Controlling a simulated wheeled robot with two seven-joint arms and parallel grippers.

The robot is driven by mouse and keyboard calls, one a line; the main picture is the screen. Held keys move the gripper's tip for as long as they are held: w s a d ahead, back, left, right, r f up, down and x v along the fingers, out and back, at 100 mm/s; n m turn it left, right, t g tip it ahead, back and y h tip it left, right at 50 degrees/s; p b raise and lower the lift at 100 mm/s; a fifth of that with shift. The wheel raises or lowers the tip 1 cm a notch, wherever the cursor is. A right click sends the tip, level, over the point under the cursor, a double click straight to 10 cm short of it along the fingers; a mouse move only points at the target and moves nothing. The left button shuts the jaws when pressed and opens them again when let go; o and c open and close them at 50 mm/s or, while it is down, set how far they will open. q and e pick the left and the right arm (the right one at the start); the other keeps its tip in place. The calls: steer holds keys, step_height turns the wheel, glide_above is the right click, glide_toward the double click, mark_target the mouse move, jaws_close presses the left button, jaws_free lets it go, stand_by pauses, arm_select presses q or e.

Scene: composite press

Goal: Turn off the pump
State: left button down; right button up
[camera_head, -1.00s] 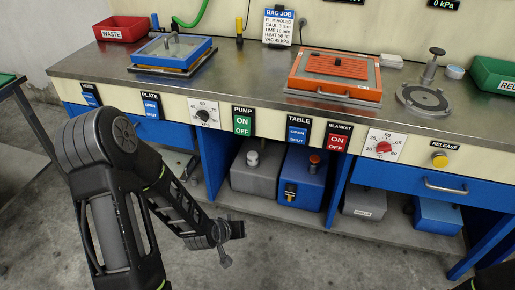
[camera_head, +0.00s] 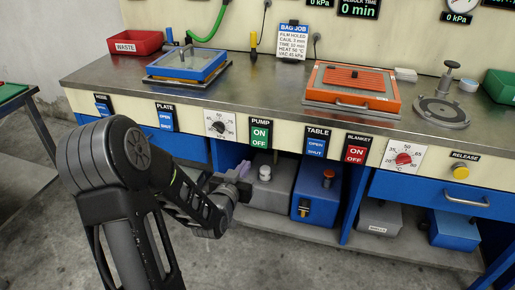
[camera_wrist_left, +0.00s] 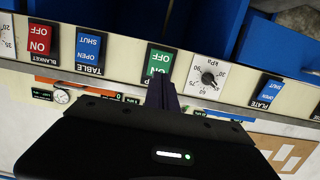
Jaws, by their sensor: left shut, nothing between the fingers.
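The pump switch (camera_head: 260,132) is a green ON/OFF rocker under a black PUMP label on the bench's front panel. In the left wrist view the pump switch (camera_wrist_left: 160,60) appears upside down, just past the fingertips. My left gripper (camera_head: 243,170) is shut and empty, below and slightly left of the switch in the head view. In the left wrist view its dark fingers (camera_wrist_left: 162,90) overlap the ON end of the switch; I cannot tell whether they touch it. My right gripper is not in view.
Beside the pump switch are a kPa dial (camera_head: 219,127) on the left and the blue TABLE switch (camera_head: 316,143) on the right. The red BLANKET switch (camera_head: 356,149) is farther right. A grey pump unit (camera_head: 264,190) and a blue unit (camera_head: 317,196) stand on the shelf below.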

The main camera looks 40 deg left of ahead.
mark_target(260, 142)
arm_select(q)
steer(key=x, duration=1.3)
steer(key=shift+w+a+f, duration=0.1)
steer(key=shift+w+a, duration=0.05)
steer(key=shift+w, duration=0.05)
